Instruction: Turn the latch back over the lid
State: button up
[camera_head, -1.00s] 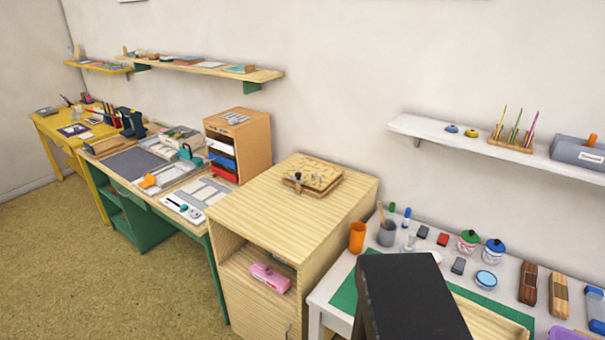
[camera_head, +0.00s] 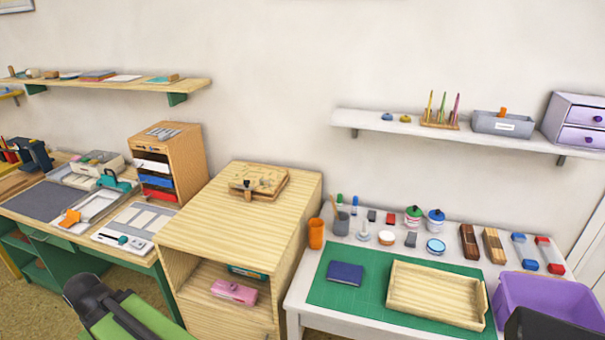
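A light wooden box (camera_head: 271,188) with a flat lid sits on top of the wooden cabinet (camera_head: 205,222), near the middle of the view. A small dark fitting (camera_head: 247,185) shows at its near left edge; it may be the latch, but it is too small to tell how it is turned. The lid looks flat on the box. I cannot make out my gripper in this view.
A white table (camera_head: 300,292) right of the cabinet holds a green mat, a wooden tray (camera_head: 436,322), a purple bin (camera_head: 545,290) and small items. A desk with a drawer unit (camera_head: 184,150) stands left. Green and black parts (camera_head: 130,318) show at the bottom left.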

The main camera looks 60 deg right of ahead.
aim_at(247, 183)
jog(key=z, duration=0.1)
jog(key=i, duration=1)
jog(key=z, duration=0.05)
